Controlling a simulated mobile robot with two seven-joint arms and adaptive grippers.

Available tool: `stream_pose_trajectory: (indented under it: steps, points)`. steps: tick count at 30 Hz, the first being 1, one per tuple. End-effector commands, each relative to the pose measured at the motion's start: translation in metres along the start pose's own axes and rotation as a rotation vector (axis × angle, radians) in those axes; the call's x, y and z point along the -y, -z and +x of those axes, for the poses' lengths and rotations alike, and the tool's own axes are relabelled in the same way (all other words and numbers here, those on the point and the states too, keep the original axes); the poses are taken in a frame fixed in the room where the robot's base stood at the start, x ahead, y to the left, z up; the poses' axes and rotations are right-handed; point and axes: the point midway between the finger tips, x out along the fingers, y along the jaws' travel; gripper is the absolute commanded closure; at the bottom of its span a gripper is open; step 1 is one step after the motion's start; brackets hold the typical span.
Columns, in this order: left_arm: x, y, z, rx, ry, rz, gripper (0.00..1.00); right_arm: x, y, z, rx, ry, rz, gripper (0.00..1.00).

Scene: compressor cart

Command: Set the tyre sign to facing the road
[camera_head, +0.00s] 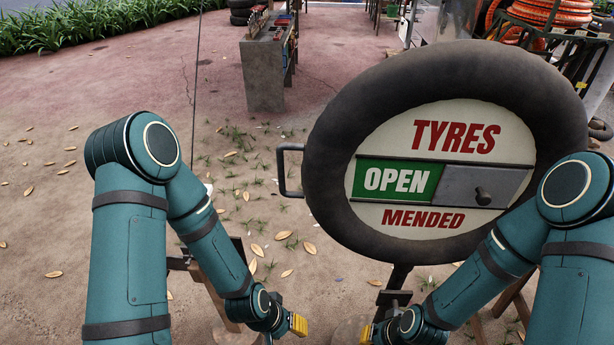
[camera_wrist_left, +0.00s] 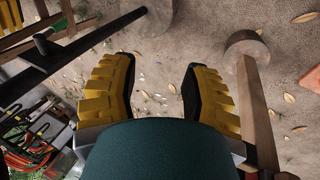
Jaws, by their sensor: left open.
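The tyre sign (camera_head: 470,75) is a black tyre around a cream round panel reading "TYRES OPEN MENDED", and this lettered face is turned towards my head camera. A dark loop handle (camera_head: 282,172) sticks out of its left side. A grey slide plate with a knob (camera_head: 482,196) is right of the green "OPEN" strip (camera_head: 395,180). A dark post (camera_head: 397,281) shows below the tyre. My left gripper (camera_head: 292,325) is below and left of the sign, apart from the handle; its open, empty yellow fingers show in the left wrist view (camera_wrist_left: 158,72). My right gripper (camera_head: 367,334) is low under the tyre, mostly hidden.
A grey bench (camera_head: 265,72) with tools stands behind, left of the sign. A rack with orange hose coils (camera_head: 550,14) is at the back right. Wooden legs (camera_wrist_left: 252,100) stand near the left gripper. Leaf-strewn ground (camera_head: 50,200) lies open at the left.

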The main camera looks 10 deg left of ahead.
Motion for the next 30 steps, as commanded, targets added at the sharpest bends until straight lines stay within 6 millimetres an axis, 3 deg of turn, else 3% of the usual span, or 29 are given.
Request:
stream_pose_trajectory:
  steps: [12, 13, 17, 20, 24, 30]
  points:
    - [0.0, 0.0, 0.0, 0.0, 0.0, 0.0, 0.51, 0.0, 0.0, 0.0, 0.0, 0.0, 0.0, 1.0]
    - [0.0, 0.0, 0.0, 0.0, 0.0, -0.001, 0.57, 0.0, 0.0, 0.0, 0.0, 0.0, 0.0, 1.0]
    - [0.007, -0.002, -0.009, 0.031, 0.017, -0.065, 0.57, 0.002, 0.001, -0.005, -0.001, 0.0, 0.0, 1.0]
    - [0.019, -0.009, -0.028, 0.109, 0.042, -0.219, 0.57, 0.006, 0.003, -0.016, -0.004, 0.0, 0.002, 1.0]
    - [0.026, -0.025, -0.072, 0.279, 0.031, -0.564, 0.57, 0.013, 0.008, -0.036, -0.012, -0.001, 0.005, 1.0]
    - [0.0, -0.019, -0.146, 0.503, -0.169, -1.075, 0.57, 0.023, 0.015, -0.064, -0.023, -0.001, 0.011, 1.0]
